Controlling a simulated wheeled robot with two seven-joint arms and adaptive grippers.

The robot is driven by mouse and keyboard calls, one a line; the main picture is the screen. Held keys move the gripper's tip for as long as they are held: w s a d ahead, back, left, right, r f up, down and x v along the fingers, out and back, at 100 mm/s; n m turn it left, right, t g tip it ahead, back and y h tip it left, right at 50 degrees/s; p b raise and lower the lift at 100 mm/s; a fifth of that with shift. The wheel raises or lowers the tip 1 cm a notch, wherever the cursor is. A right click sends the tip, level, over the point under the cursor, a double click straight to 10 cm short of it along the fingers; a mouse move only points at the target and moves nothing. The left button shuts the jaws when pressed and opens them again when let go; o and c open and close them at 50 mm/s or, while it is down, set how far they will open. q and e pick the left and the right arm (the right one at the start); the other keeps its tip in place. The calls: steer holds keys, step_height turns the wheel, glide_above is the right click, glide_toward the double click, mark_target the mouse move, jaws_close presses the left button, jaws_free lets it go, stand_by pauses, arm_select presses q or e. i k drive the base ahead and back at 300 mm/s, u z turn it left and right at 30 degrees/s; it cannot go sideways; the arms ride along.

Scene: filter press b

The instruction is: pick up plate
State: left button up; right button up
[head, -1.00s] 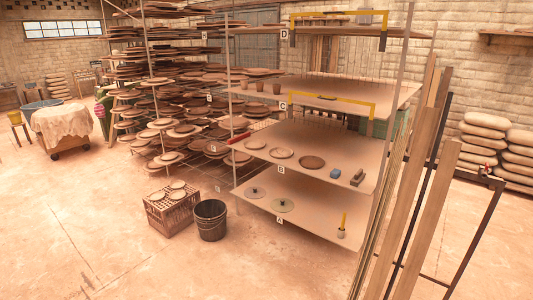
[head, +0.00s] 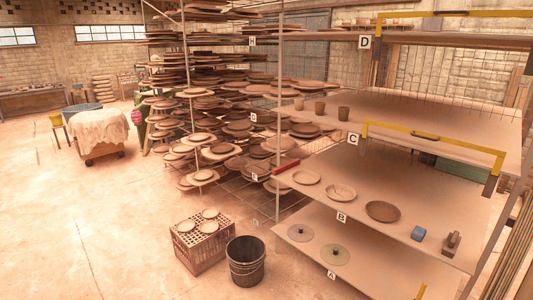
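Several plates are in the head view. On shelf B (head: 365,240) lie a light plate (head: 306,178) at the left, a second light plate (head: 341,192) in the middle and a darker brown plate (head: 382,211) to the right. On the crate (head: 201,249) lie three small light plates, one of them at the back (head: 210,213). I cannot tell which plate the task means. Neither of my grippers is in view.
A dark bucket (head: 246,262) stands beside the crate. Shelf B also holds a red object (head: 285,166), a blue block (head: 418,233) and a brown tool (head: 452,244). Two discs lie on shelf A. A rack (head: 215,120) full of plates stands behind.

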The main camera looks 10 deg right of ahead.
mark_target(342, 193)
steer(key=z, duration=0.25)
steer(key=i, duration=2.55)
steer(key=z, duration=0.3)
